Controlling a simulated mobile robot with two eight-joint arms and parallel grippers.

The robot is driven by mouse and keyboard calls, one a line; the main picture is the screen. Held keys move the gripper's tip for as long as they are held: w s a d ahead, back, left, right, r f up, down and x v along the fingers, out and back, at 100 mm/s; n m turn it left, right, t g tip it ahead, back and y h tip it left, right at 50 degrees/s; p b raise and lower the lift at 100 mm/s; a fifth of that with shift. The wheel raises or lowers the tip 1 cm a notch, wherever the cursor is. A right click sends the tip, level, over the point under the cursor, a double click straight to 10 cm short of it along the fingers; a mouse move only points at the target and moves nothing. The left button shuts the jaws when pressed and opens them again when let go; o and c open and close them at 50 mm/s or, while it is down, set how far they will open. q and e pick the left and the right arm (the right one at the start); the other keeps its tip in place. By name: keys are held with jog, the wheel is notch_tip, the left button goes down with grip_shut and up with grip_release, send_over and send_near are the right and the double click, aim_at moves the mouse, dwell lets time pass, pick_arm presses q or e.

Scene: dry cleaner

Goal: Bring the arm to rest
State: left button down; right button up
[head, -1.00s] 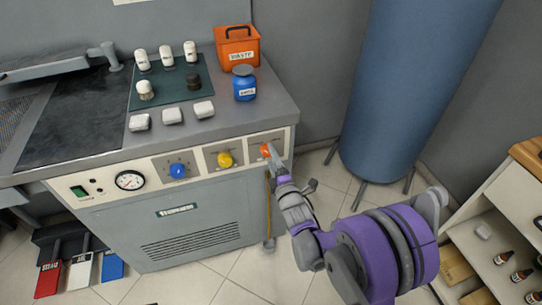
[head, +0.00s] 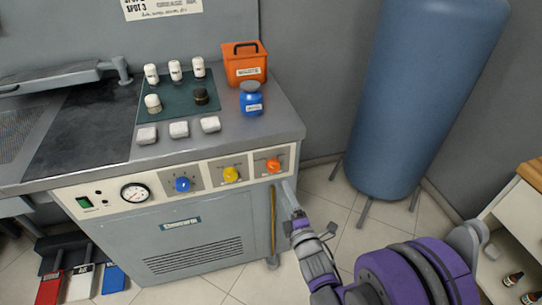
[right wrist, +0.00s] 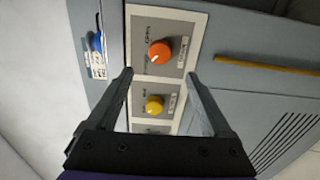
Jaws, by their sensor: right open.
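My right gripper (head: 291,195) is in front of the machine's right front corner, just below and right of the orange knob (head: 273,166). In the right wrist view my right gripper (right wrist: 158,82) has its two fingers well apart with nothing between them touching. The orange knob (right wrist: 159,53) shows beyond the fingertips and the yellow knob (right wrist: 154,105) shows farther off between the fingers. My purple and grey right arm comes in from the lower right in the head view. My left gripper is not in view.
The grey machine (head: 200,240) has a yellow knob (head: 231,174) and a blue knob (head: 183,184) on its front. An orange box (head: 245,68) and a blue jar (head: 251,102) stand on top. A blue cylinder (head: 425,100) stands behind right; a shelf (head: 515,215) is at far right.

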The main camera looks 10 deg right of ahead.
jog(key=s+f+m+g, duration=0.2)
jog(key=s+m+g, duration=0.6)
jog(key=s, duration=0.5)
jog(key=s+f+m+g, duration=0.2)
jog(key=s+m+g, duration=0.3)
jog(key=s+m, duration=0.75)
pick_arm(q)
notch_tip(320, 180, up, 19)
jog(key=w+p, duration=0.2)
jog(key=p, duration=1.4)
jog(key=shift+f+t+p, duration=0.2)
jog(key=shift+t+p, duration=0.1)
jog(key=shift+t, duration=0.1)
pick_arm(e)
notch_tip(320, 180, up, 19)
jog(key=w+n, duration=0.1)
jog(key=n, duration=0.1)
jog(key=shift+h, duration=0.3)
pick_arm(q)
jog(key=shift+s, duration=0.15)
pick_arm(e)
jog(key=shift+s, duration=0.1)
